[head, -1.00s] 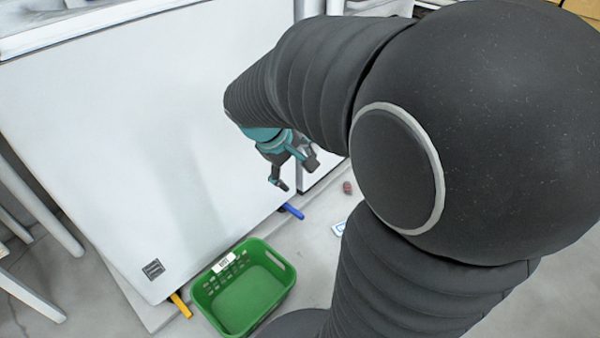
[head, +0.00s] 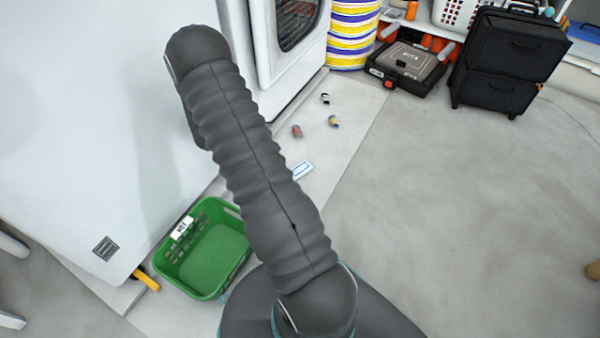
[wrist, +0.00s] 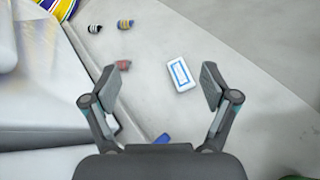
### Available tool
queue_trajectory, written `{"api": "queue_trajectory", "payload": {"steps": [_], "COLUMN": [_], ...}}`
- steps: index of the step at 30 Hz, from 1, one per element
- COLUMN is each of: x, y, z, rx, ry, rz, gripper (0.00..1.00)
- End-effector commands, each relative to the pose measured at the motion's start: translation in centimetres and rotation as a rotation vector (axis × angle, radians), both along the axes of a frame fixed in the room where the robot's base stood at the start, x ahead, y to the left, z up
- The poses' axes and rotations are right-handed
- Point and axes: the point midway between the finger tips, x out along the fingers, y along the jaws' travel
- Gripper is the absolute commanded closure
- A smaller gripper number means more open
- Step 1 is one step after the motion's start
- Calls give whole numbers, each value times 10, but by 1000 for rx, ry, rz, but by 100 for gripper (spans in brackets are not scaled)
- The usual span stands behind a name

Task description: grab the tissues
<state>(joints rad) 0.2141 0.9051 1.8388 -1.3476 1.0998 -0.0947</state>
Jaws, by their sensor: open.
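The tissues appear to be a small white packet with a blue rectangular border (wrist: 181,74), lying flat on the floor. In the head view the packet (head: 302,170) lies just right of my arm. My gripper (wrist: 163,82) is open and empty in the wrist view, with the packet showing between its fingers, closer to the right one. The packet looks to be on the floor beyond the fingertips, not touched by them. My gripper is hidden in the head view.
Small items lie near the packet: a red can-like one (head: 297,131), a yellow-blue one (head: 334,121) and a black-white one (head: 325,98). A green basket (head: 160,262) stands at lower left beside a large white panel (head: 100,130).

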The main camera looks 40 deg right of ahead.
Motion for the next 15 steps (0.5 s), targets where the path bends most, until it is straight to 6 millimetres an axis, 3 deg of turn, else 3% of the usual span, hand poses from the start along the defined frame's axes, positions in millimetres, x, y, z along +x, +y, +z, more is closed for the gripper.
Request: {"api": "queue_trajectory", "payload": {"steps": [1, 9, 15], "x": [-1, -5, -13], "y": [-7, -31, -37], "z": [-30, -148, -203], "rx": [-11, -60, -73], "ry": [45, 232, 310], "rz": [27, 195, 281], "gripper": [15, 15, 15]}}
